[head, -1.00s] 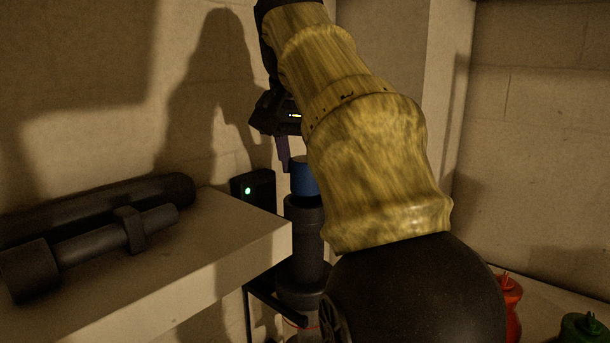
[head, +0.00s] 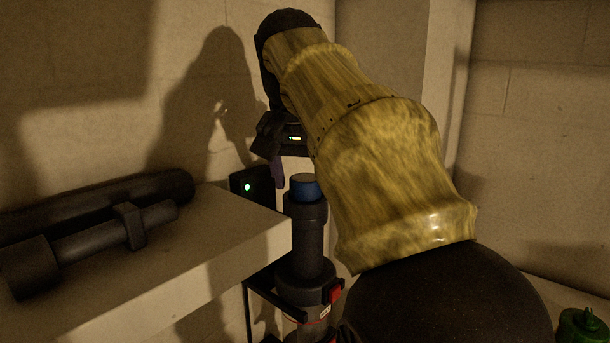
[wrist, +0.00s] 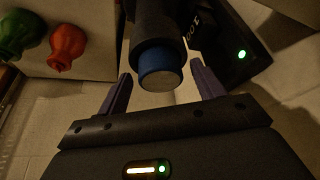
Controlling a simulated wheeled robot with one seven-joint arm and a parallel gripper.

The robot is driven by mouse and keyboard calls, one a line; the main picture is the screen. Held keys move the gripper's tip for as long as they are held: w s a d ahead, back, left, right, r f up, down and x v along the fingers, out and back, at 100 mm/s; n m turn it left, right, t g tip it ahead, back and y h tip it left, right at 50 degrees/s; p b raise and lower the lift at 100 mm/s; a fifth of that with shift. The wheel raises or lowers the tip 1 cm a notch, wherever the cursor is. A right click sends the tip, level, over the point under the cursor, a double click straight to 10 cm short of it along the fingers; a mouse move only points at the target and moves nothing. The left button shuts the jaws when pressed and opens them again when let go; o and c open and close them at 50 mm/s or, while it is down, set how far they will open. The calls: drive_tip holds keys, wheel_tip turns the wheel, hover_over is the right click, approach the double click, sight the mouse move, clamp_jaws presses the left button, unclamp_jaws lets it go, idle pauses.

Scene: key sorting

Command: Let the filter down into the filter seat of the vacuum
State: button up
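The filter (head: 305,189), a blue cylinder with a grey end face, stands upright in the top of the vacuum (head: 307,240). Its upper part shows above the dark rim; the seat inside is hidden. In the wrist view the filter (wrist: 160,72) projects from the dark vacuum tube (wrist: 160,25). My gripper (wrist: 160,88) is open, with its two purple fingers on either side of the filter and a visible gap at each side. In the head view one finger shows just left of the filter.
A black box with a green light (head: 252,186) is on the wall close behind the vacuum. A pale shelf (head: 180,270) with dark tubes (head: 100,205) juts out at left. Red (wrist: 67,47) and green (wrist: 18,33) bottle-like objects stand off to the side.

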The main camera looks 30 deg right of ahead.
drive_tip(key=p+v, duration=0.2)
drive_tip(key=v, duration=1)
idle(0.3)
idle(0.8)
